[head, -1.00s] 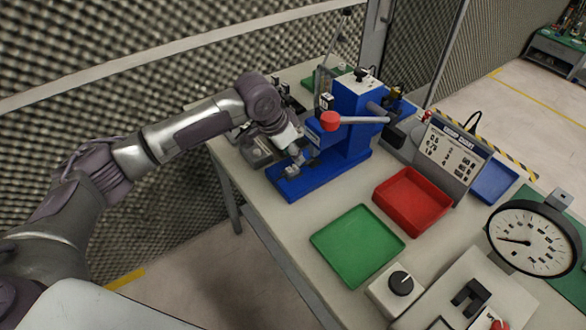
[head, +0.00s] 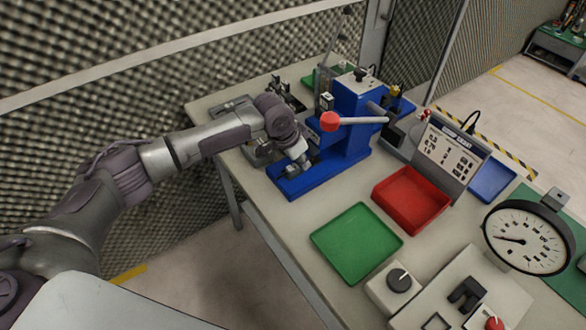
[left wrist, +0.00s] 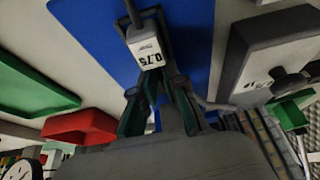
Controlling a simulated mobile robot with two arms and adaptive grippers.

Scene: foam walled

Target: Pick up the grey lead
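My left gripper (head: 293,167) is low over the front of the blue press base (head: 303,183) in the head view. In the left wrist view, my left gripper (left wrist: 146,30) points at the blue surface. A small white tag marked 0.75 (left wrist: 147,52) lies between its dark fingers. A short grey rod-like piece, possibly the grey lead (left wrist: 133,12), runs up from the tag. The fingers are partly spread around the tag, but I cannot tell whether they touch or grip the piece. My right gripper is not in view.
The blue press (head: 352,115) has a lever with a red knob (head: 330,121) close to my left wrist. A green tray (head: 356,243), a red tray (head: 411,199) and a round dial gauge (head: 528,239) stand to the right. Bare table lies left of the green tray.

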